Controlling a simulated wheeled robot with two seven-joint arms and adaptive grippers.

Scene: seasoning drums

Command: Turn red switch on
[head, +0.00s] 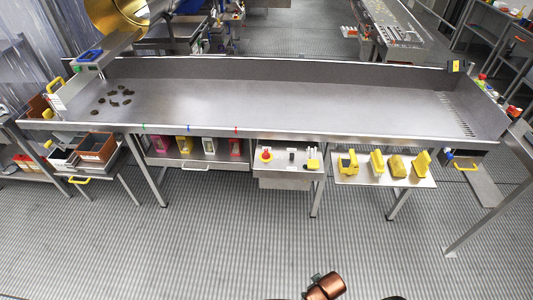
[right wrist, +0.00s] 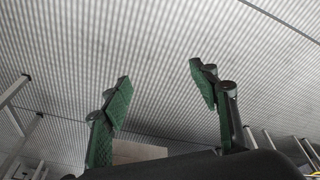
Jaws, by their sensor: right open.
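Whether a switch there is on or off is too small to tell. My right gripper (right wrist: 160,71) is open and empty, with green pads, and only the ribbed floor shows between its fingers. It is well away from the panel, which does not show clearly in the right wrist view. My left gripper is not in view.
The long steel table (head: 290,105) has a clear top except dark pieces at the left. A shelf of yellow tools (head: 397,166) is right of the panel. Brown bins (head: 97,147) stand at the left. More red buttons (head: 512,111) are at the right end. The floor in front is free.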

